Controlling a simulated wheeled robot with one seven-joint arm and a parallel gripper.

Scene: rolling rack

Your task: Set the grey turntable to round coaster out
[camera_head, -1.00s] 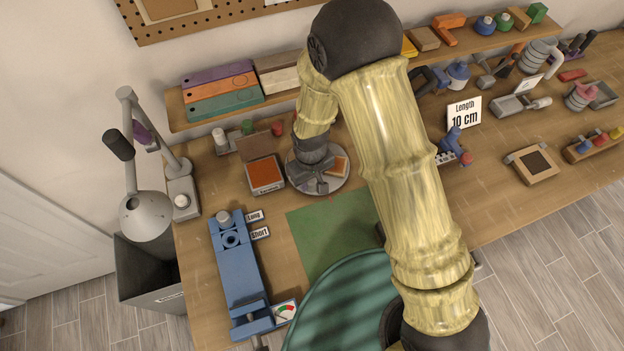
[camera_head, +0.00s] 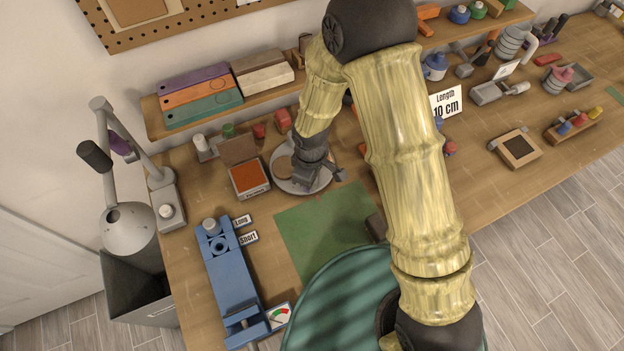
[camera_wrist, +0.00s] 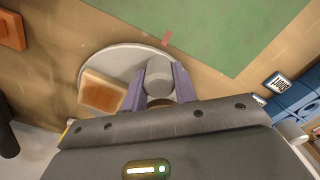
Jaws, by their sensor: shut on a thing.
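The grey turntable (camera_head: 287,184) lies on the bench just beyond the green mat, and it also shows in the wrist view (camera_wrist: 97,62). My gripper (camera_wrist: 158,82) is shut on the upright grey knob (camera_wrist: 159,70) at its middle, one finger on each side. In the head view my gripper (camera_head: 306,178) hides much of the disc. A square, orange-brown coaster (camera_wrist: 102,92) lies on the disc left of the knob in the wrist view. A round brown piece (camera_wrist: 160,103) is partly hidden behind the knob. A small red mark (camera_wrist: 167,37) is on the bench by the disc's rim.
A small box with an orange face (camera_head: 249,178) stands close left of the turntable. A blue device (camera_head: 229,275) is at the front left. The shelf (camera_head: 200,122) runs behind.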

